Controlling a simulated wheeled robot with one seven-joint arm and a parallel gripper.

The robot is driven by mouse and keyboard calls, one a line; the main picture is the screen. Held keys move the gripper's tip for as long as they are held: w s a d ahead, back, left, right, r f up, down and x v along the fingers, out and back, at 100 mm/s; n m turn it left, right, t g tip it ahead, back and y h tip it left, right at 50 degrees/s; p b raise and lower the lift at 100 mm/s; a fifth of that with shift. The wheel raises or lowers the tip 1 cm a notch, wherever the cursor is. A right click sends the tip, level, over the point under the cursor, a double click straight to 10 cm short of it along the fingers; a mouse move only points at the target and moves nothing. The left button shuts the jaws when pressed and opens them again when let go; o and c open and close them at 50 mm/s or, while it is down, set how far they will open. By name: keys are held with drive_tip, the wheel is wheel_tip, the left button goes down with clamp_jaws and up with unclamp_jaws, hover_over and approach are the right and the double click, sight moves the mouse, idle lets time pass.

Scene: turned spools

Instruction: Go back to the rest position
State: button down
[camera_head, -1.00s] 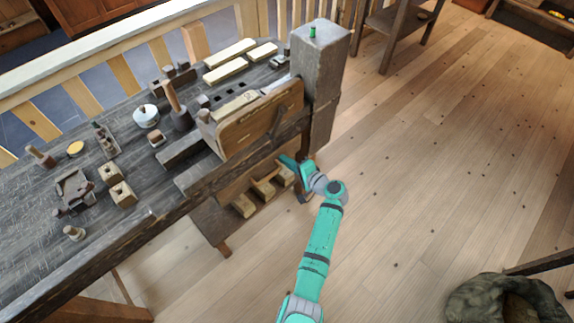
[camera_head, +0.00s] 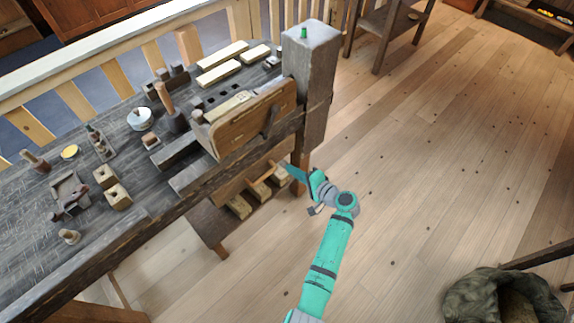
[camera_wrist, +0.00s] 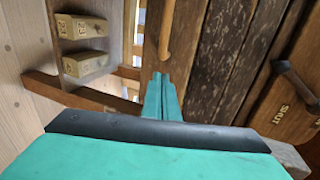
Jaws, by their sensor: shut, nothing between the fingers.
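My teal arm reaches up from the bottom middle of the head view. My gripper (camera_head: 287,167) is beside the front edge of the dark wooden workbench (camera_head: 150,222), near the bench's right-hand post. In the wrist view my gripper (camera_wrist: 163,77) has its two teal fingers together and empty. From these views I cannot tell whether the fingertips touch the bench.
A square post (camera_head: 311,85) stands at the bench's right end. A wooden vise board (camera_head: 240,122) is on its front. Wooden blocks (camera_head: 238,206) lie on the low shelf. A sack (camera_head: 490,295) is at the lower right. The floor (camera_head: 430,180) on the right is mostly clear.

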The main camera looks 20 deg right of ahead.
drive_tip(key=v, duration=0.6)
drive_tip(key=s+a+f+g+h, duration=0.2)
drive_tip(key=s+a+f+h, duration=0.25)
drive_tip(key=s+f, duration=0.55)
drive_tip(key=s+a+f+n+h, duration=0.1)
drive_tip(key=s+a+n+h, duration=0.3)
drive_tip(key=s, duration=0.7)
drive_tip(key=s+a+r+n+t+y, duration=0.1)
drive_tip(key=s+a+r+n, duration=0.3)
drive_tip(key=r, duration=0.8)
drive_tip(key=s+a+r+n+t+y, duration=0.1)
drive_tip(key=s+a+r+n+t, duration=0.2)
drive_tip(key=s+a+r, duration=0.6)
drive_tip(key=s+r+n, duration=0.1)
drive_tip(key=s+r, duration=0.2)
drive_tip(key=shift+s+r+n, duration=0.15)
drive_tip(key=shift+s+n, duration=0.1)
drive_tip(key=shift+n, duration=0.15)
drive_tip(key=shift+a, duration=0.1)
